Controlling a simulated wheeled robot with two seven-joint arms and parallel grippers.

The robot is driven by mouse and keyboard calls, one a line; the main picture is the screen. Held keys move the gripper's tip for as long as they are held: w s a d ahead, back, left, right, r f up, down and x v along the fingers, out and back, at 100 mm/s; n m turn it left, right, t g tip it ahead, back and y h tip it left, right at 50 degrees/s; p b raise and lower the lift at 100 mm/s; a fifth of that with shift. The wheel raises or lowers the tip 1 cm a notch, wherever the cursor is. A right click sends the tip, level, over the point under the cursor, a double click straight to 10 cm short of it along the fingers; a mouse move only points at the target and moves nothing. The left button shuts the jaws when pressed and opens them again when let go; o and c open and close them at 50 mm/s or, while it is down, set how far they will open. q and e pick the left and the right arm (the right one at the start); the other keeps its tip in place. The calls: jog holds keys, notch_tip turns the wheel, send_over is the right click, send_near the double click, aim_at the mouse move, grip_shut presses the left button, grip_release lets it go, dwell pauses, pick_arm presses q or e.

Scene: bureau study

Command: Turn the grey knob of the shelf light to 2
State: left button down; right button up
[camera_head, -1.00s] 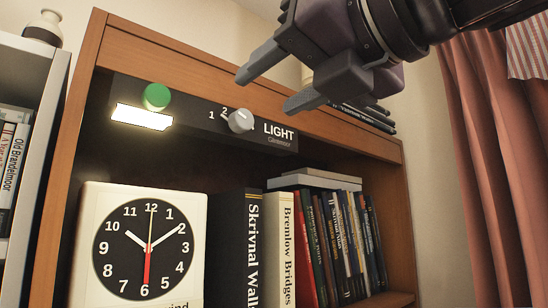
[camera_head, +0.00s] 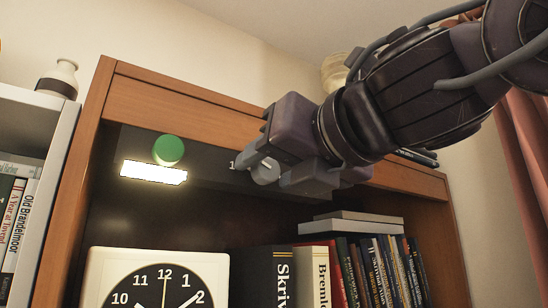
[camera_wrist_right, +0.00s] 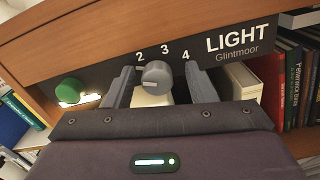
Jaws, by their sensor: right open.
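The grey knob (camera_head: 265,172) sits on the dark panel of the shelf light (camera_head: 210,158), under the shelf's top board. My right gripper (camera_head: 268,176) is open, with one finger on each side of the knob. In the right wrist view the grey knob (camera_wrist_right: 157,74) shows between the two fingers of the right gripper (camera_wrist_right: 159,80), with visible gaps on both sides. The numbers 2, 3 and 4 show above the knob, beside the word LIGHT. I cannot tell which number its pointer faces. My left gripper is not in view.
A green knob (camera_head: 168,150) is on the same panel, left of the grey one, above a lit white lamp (camera_head: 153,172). A clock (camera_head: 160,272) and several books (camera_head: 375,265) stand below. A vase (camera_head: 59,78) tops the grey shelf at left.

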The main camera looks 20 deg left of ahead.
jog(key=shift+s, duration=0.25)
jog(key=c, duration=0.4)
jog(key=shift+c, duration=1)
jog(key=c, duration=0.4)
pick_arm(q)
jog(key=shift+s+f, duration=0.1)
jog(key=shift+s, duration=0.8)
pick_arm(e)
jog(key=shift+o, duration=0.2)
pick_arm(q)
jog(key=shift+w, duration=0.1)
pick_arm(e)
jog(key=shift+m, duration=0.4)
jog(key=shift+w+m, duration=0.1)
jog(key=shift+m, duration=0.9)
pick_arm(q)
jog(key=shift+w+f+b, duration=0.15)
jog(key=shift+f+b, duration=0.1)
jog(key=shift+b, duration=0.1)
pick_arm(e)
jog(key=m, duration=0.5)
jog(key=shift+m, duration=0.4)
